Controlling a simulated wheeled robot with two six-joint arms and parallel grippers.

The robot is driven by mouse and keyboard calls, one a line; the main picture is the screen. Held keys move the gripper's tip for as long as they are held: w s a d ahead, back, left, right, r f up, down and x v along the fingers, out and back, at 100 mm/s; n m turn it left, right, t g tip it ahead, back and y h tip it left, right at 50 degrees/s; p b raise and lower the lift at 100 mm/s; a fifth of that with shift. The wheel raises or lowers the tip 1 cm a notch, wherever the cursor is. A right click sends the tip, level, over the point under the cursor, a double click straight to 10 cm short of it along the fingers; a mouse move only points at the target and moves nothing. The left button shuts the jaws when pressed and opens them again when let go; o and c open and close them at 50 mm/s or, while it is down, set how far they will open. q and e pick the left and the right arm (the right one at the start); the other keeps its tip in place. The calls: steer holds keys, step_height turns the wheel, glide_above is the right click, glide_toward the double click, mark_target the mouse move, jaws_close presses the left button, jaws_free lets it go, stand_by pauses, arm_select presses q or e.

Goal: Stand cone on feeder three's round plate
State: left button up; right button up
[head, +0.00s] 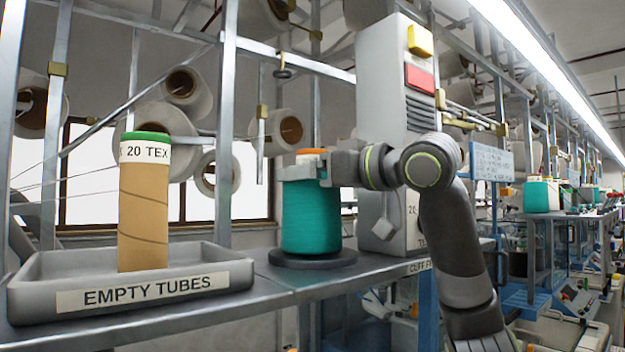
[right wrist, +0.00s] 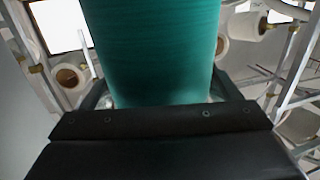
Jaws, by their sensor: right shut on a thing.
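A teal yarn cone (head: 311,218) with an orange top stands upright at the dark round plate (head: 313,259) on the shelf. From this angle I cannot tell whether its base touches the plate. My right gripper (head: 303,170) is shut on the cone near its top, coming in from the right. In the right wrist view the teal cone (right wrist: 155,50) fills the space between the fingers. My left gripper is in neither view.
A grey tray (head: 140,290) labelled EMPTY TUBES stands at the left, with a brown tube (head: 143,215) upright in it. A tall grey machine box (head: 388,110) stands right behind my arm. Metal posts rise behind the shelf (head: 290,285).

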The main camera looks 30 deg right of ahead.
steer(key=o, duration=1.1)
steer(key=shift+f, duration=0.1)
steer(key=shift+o, duration=1.3)
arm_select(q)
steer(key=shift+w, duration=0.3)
arm_select(e)
steer(key=shift+o, duration=0.2)
arm_select(q)
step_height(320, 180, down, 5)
steer(key=b, duration=0.4)
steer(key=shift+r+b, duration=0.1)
steer(key=shift+b, duration=0.25)
arm_select(e)
steer(key=v, duration=1.2)
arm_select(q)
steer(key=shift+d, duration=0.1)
